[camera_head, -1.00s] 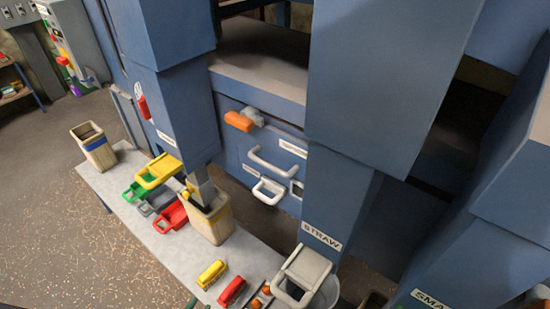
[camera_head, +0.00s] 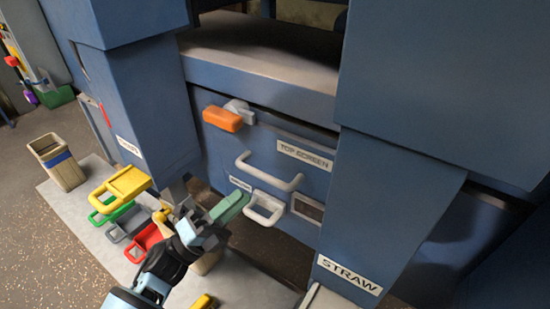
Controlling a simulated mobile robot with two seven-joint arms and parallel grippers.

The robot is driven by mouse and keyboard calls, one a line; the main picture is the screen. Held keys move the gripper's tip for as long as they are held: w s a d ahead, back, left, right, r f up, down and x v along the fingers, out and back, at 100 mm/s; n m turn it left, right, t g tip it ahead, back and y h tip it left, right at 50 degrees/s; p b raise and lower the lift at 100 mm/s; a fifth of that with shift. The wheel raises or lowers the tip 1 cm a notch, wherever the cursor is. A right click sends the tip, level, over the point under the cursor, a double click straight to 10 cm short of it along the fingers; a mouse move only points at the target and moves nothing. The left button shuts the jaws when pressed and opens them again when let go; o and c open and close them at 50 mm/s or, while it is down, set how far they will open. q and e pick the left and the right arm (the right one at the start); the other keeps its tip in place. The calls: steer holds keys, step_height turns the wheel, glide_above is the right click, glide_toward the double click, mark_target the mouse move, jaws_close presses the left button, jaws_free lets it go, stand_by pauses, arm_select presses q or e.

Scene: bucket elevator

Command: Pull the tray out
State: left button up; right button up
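The blue front panel marked TOP SCREEN (camera_head: 222,152) carries a white bar handle (camera_head: 268,178) across its middle. A smaller white loop handle (camera_head: 265,208) sits lower down, beside a small label. I cannot tell which handle belongs to the tray. An orange-gripped latch (camera_head: 223,118) is at the panel's upper left. My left gripper (camera_head: 222,207) reaches up from the lower left, its grey-green finger pointing at the loop handle, close to it. Contact and finger opening are unclear. My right gripper is out of view.
Blue posts flank the panel; the right one is marked STRAW (camera_head: 349,275). Open floor (camera_head: 25,240) lies at far left.

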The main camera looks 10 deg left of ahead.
mark_target(262, 179)
arm_select(q)
steer(key=p+x, duration=0.1)
steer(key=x, duration=0.5)
steer(key=shift+r+p, duration=0.15)
steer(key=shift+p, duration=0.15)
steer(key=shift+x, duration=0.8)
steer(key=shift+d, duration=0.1)
steer(key=c, duration=0.5)
